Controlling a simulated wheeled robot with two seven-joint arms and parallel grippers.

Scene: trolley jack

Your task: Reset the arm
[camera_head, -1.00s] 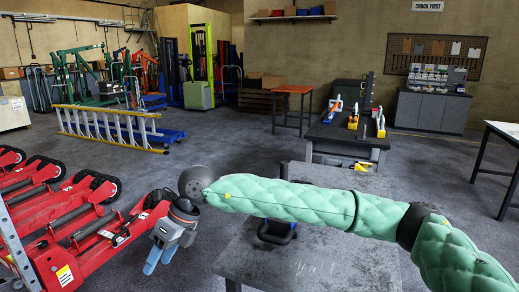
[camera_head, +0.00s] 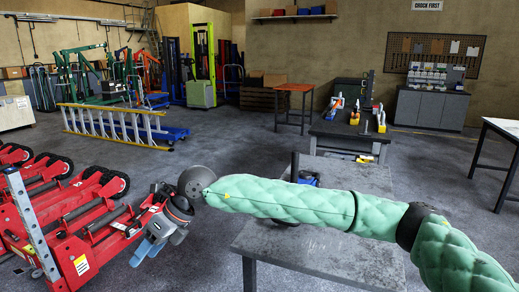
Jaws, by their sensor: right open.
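My right arm, in a green padded sleeve, comes in from the lower right and reaches across to the left over the grey table (camera_head: 300,246). My right gripper (camera_head: 146,254) is at its end, left of the table and beside the red trolley jacks (camera_head: 75,238). Its blue-grey fingers point down and to the left and hold nothing that I can see. It overlaps the end of the nearest red jack in the picture; I cannot tell if they touch. My left gripper is out of view.
A blue and black item (camera_head: 305,180) on the grey table is partly hidden behind my arm. A dark workbench (camera_head: 345,130) with tools stands beyond the table. The middle floor is clear.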

